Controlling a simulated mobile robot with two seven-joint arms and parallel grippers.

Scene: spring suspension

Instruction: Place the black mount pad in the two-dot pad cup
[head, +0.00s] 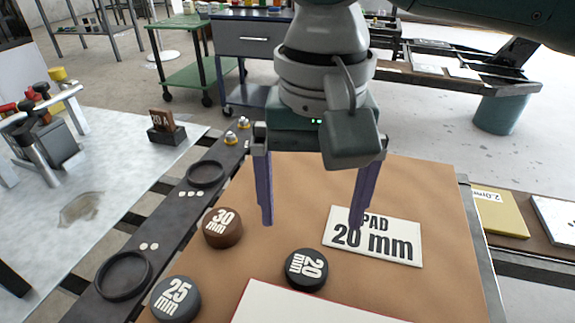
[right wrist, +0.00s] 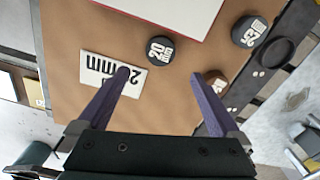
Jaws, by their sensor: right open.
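The black mount pad (head: 306,269), a round disc marked 20 mm, lies on the brown work mat (head: 430,200). It also shows in the right wrist view (right wrist: 160,51). My right gripper (head: 312,222) is open and empty, pointing down above the mat. In the right wrist view, the pad lies just beyond the gap between its fingertips (right wrist: 160,73). The two-dot pad cup (head: 123,276), an empty dark ring beside two white dots, is on the dark rail at left; it also shows in the right wrist view (right wrist: 278,50). My left gripper is out of view.
A brown 30 mm pad (head: 222,228) and a dark grey 25 mm pad (head: 175,299) lie near the rail. A second empty cup (head: 206,173) is beside three dots. A white PAD 20 mm card (head: 373,238) lies right of the black pad. A white red-edged board (head: 300,304) lies in front.

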